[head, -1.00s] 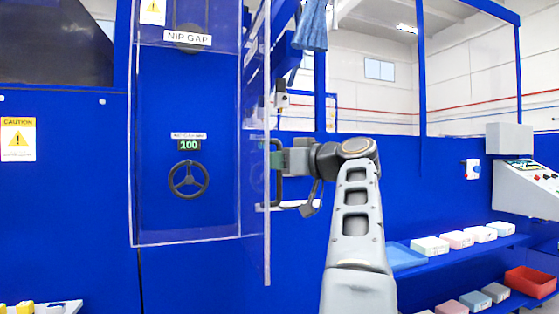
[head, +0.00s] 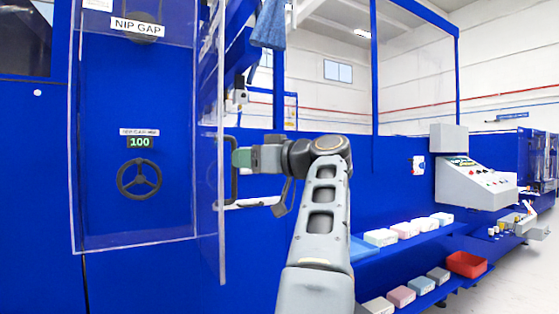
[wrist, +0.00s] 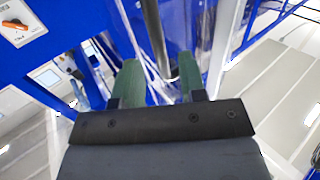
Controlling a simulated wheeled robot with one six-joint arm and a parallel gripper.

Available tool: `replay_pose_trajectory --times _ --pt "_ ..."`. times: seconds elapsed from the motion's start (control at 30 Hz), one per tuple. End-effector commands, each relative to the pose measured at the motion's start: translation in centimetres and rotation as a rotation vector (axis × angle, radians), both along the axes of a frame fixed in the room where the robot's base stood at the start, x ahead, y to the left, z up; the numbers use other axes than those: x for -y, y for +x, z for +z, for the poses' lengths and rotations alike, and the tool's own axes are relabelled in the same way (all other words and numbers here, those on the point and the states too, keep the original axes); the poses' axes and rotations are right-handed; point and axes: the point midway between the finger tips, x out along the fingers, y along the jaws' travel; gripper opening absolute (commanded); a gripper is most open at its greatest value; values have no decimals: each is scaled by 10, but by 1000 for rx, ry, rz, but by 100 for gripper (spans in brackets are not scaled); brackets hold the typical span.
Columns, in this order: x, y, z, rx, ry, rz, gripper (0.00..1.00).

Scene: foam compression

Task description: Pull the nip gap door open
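The nip gap door is a clear pane (head: 210,110), seen nearly edge-on in the head view. It stands swung out from the blue cabinet front, to the right of the NIP GAP label (head: 137,27). Its dark bar handle (head: 233,185) is on the pane's right side. My gripper (head: 240,158) is at this handle, coming from the right. In the wrist view the dark handle bar (wrist: 154,35) runs between my two green fingers (wrist: 163,78).
A black handwheel (head: 139,180) and a green "100" display (head: 140,142) are on the cabinet behind. A blue cloth (head: 269,25) hangs above my gripper. To the right are a control console (head: 475,185), shelves with foam blocks (head: 401,230) and a red bin (head: 466,264).

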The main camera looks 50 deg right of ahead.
Motion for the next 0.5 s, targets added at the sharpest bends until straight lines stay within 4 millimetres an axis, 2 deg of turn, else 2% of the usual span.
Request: replay_pose_trajectory --times 0.03,0.2,0.5 --pt "4 -12 0 -1 0 -7 38" --pt "10 -46 0 -1 -1 -8 38" --pt "18 -88 0 0 0 -4 38"
